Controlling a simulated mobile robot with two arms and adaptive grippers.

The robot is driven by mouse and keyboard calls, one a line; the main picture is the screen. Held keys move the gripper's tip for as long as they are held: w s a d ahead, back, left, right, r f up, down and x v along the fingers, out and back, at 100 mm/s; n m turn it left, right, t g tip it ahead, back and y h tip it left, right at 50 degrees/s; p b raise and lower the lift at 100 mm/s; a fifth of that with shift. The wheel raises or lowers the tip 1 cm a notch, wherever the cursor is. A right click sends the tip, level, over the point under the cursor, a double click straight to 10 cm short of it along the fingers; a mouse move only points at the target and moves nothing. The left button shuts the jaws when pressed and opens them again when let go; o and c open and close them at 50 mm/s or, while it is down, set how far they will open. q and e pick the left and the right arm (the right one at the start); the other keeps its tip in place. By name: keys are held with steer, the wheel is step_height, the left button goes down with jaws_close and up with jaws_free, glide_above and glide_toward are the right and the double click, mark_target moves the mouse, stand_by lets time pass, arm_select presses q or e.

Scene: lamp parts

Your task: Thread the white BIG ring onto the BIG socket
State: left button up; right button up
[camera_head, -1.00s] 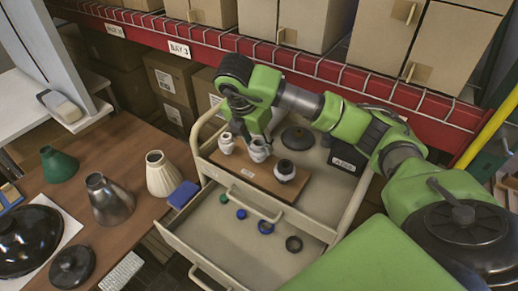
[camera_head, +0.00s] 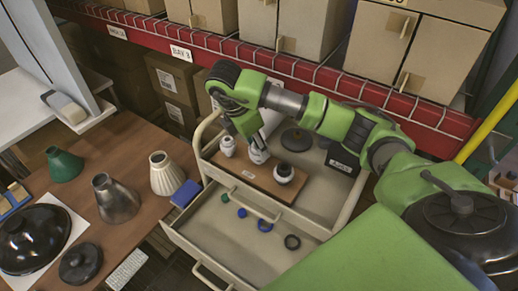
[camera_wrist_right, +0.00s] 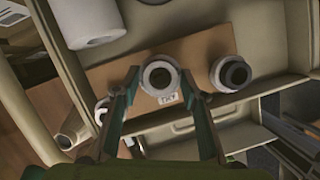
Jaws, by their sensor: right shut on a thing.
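My right gripper (camera_head: 256,146) points down over the middle of three sockets on a wooden board on the cart. In the right wrist view its two fingers (camera_wrist_right: 163,84) straddle a white ring (camera_wrist_right: 160,74) with a dark hole. The gripper is shut on this ring. The middle socket (camera_head: 258,156) is mostly hidden under the gripper and ring, so I cannot tell whether the ring sits around it. A white socket (camera_head: 228,146) stands to its left. A white socket with a dark top (camera_head: 284,172) stands to its right. My left gripper is not in view.
The board (camera_head: 262,183) rests on the cart above an open drawer (camera_head: 218,232) holding a green, two blue and a black ring. A dark lid (camera_head: 296,139) and dark box (camera_head: 343,160) stand behind. Lampshades, including a cream one (camera_head: 166,174), stand on the left table.

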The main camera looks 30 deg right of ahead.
steer(key=shift+s+a+f+m+g+p, duration=0.15)
steer(key=shift+f+m+g+p, duration=0.15)
steer(key=shift+m, duration=0.7)
steer(key=shift+f, duration=0.1)
steer(key=shift+m+p, duration=0.4)
steer(key=shift+p, duration=0.2)
steer(key=shift+m+g+p, duration=0.4)
steer(key=shift+m+p, duration=0.05)
steer(key=shift+m, duration=0.25)
steer(key=m, duration=0.1)
steer(key=m+g+p, duration=0.1)
steer(key=m, duration=0.1)
steer(key=shift+w+y, duration=0.2)
steer(key=shift+y, duration=0.1)
steer(key=shift+m, duration=0.8)
steer(key=shift+y+p, duration=0.3)
